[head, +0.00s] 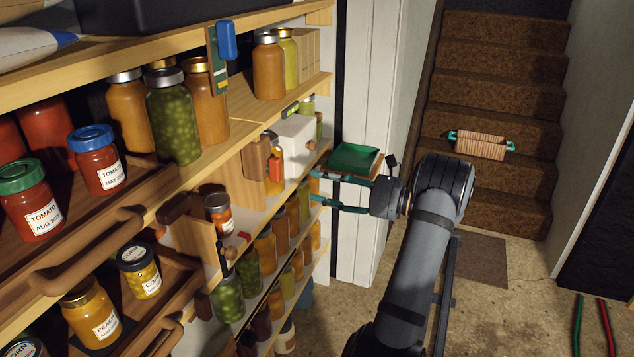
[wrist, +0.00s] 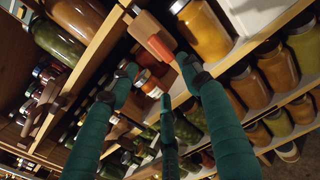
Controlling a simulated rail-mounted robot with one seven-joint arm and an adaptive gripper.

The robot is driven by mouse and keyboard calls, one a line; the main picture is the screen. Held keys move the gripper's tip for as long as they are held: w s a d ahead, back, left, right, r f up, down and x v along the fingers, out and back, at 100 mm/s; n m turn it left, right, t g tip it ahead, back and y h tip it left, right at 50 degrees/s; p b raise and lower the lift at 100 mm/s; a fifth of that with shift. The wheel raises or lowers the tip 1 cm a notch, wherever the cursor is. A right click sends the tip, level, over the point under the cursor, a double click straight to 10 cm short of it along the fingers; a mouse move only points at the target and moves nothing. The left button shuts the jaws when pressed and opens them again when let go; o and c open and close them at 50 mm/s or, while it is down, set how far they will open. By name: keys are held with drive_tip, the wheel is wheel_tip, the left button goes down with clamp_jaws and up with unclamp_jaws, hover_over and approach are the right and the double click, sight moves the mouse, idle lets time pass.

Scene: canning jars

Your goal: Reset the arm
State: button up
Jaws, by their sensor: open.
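My arm reaches from the lower right in the head view toward the shelf. My gripper (head: 314,186) has teal-wrapped fingers that point left at the shelf edge, and they are spread apart with nothing seen between them. In the wrist view my gripper (wrist: 158,72) shows its spread fingers against the shelves. A small jar with an orange-red label (wrist: 148,83) appears beyond the fingertips, and I cannot tell whether anything touches it.
Wooden shelves (head: 235,135) full of jars fill the left side. A pulled-out tray holds tomato jars (head: 99,160). A green tray (head: 353,157) sits just behind my gripper. A basket (head: 481,145) stands on the stairs. Open floor (head: 520,300) lies right of my arm.

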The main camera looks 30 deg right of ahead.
sight(280, 173)
drive_tip(key=x, duration=1.2)
drive_tip(key=shift+a, duration=0.1)
